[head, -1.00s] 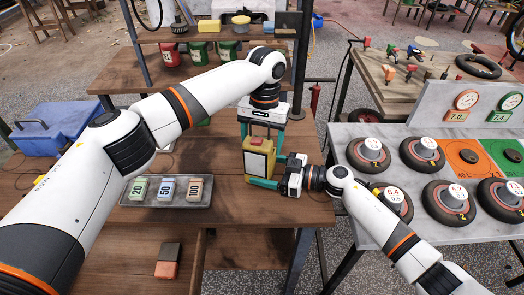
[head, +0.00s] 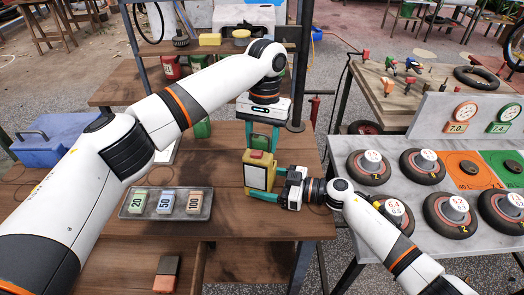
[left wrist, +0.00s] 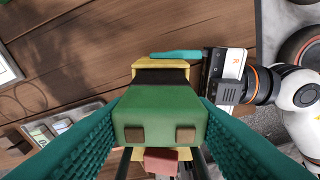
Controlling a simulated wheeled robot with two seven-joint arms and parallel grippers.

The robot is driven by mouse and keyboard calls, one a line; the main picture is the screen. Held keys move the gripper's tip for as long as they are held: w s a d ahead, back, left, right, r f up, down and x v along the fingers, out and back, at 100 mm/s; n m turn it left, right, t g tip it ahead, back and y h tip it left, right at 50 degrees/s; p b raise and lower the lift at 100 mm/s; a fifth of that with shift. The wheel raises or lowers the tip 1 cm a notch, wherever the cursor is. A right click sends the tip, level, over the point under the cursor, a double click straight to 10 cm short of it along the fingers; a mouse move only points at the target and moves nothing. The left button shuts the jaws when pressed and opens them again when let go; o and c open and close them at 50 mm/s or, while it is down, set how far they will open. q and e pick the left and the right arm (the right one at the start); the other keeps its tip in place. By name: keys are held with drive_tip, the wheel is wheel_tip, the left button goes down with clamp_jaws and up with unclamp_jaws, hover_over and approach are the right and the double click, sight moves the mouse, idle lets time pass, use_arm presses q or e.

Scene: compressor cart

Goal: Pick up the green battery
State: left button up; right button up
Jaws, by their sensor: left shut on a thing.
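The green battery (left wrist: 160,112) is a green block with two brown contacts on its near end. In the left wrist view it sits between the fingers of my left gripper (left wrist: 160,120), which is shut on it. In the head view my left gripper (head: 262,140) points down just above a yellow case (head: 258,172) with a pale front panel and a red part on top; the battery is hard to make out there. My right gripper (head: 272,176) comes in from the right, its teal fingers at the case's sides, shut on it.
A grey tray (head: 127,211) with blocks marked 20, 50 and 100 lies left on the wooden bench. A blue box (head: 50,140) stands at the far left. Round black weights (head: 369,167) stand on the grey table at right. A dark post (head: 299,80) rises behind my left gripper.

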use_arm(q)
wheel_tip(320, 180, up, 24)
drive_tip(key=shift+f, duration=0.2)
idle(0.4)
use_arm(e)
drive_tip(key=o, duration=0.8)
